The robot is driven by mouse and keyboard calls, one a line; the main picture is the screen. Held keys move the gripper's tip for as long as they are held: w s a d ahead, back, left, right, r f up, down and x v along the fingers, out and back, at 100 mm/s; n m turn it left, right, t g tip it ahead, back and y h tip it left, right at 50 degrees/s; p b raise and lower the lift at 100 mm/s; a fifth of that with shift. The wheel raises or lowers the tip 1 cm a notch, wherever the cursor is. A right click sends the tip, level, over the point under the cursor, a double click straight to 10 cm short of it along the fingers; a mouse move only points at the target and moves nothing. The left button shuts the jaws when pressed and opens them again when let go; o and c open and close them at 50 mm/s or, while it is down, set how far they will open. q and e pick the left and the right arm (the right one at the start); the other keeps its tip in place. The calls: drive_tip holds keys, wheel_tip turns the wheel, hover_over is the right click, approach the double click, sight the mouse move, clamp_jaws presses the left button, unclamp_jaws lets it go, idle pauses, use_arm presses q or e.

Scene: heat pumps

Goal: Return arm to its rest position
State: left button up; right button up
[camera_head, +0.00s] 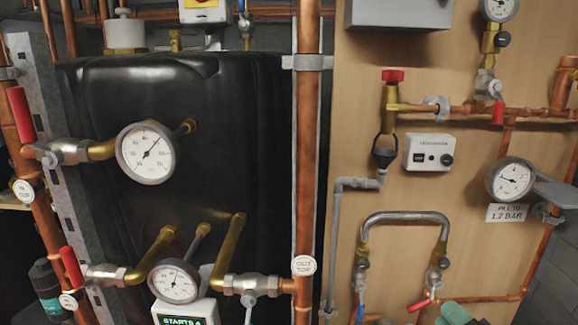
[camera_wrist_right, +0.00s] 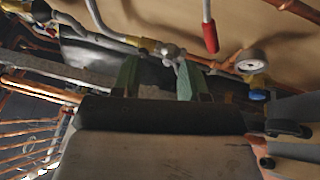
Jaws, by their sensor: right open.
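My right gripper (camera_head: 453,312) shows only in part, as green fingers at the bottom edge of the head view, right of centre. In the right wrist view its two green fingers (camera_wrist_right: 156,78) stand apart, so it is open. No held object shows between them. A grey metal pipe fitting (camera_wrist_right: 168,50) appears just beyond the fingertips; I cannot tell whether they touch it. In the head view a small red valve lever (camera_head: 418,305) is just left of the gripper. My left gripper is not in view.
A wooden panel (camera_head: 450,180) carries copper pipes, a bent grey hose (camera_head: 405,216) and a pressure gauge (camera_head: 510,179) on the right. A black tank (camera_head: 90,130) with gauges and red-handled valves fills the left. A red lever (camera_wrist_right: 210,36) hangs close in the wrist view.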

drive_tip(key=s+a+f+m+g+h, duration=0.2)
drive_tip(key=s+f+m+g+h, duration=0.65)
drive_tip(key=m, duration=1.05)
drive_tip(key=s+a+f+m+g+y, duration=0.1)
drive_tip(key=s+a+f+g, duration=0.2)
drive_tip(key=s+a, duration=0.35)
drive_tip(key=s+a+f+m+g+y, duration=0.1)
drive_tip(key=s+a+f+m+g, duration=0.2)
drive_tip(key=s, duration=0.7)
wheel_tip(320, 180, down, 29)
drive_tip(key=s+n+g, duration=0.1)
drive_tip(key=s+g, duration=0.1)
drive_tip(key=s+d+f, duration=0.3)
drive_tip(key=s+f, duration=1)
drive_tip(key=s, duration=0.2)
drive_tip(key=shift+s+f+n+g, duration=0.15)
drive_tip(key=shift+f+n+g, duration=0.15)
drive_tip(key=shift+g, duration=0.05)
drive_tip(key=shift+d+h, duration=0.1)
drive_tip(key=shift+h, duration=0.15)
idle(0.9)
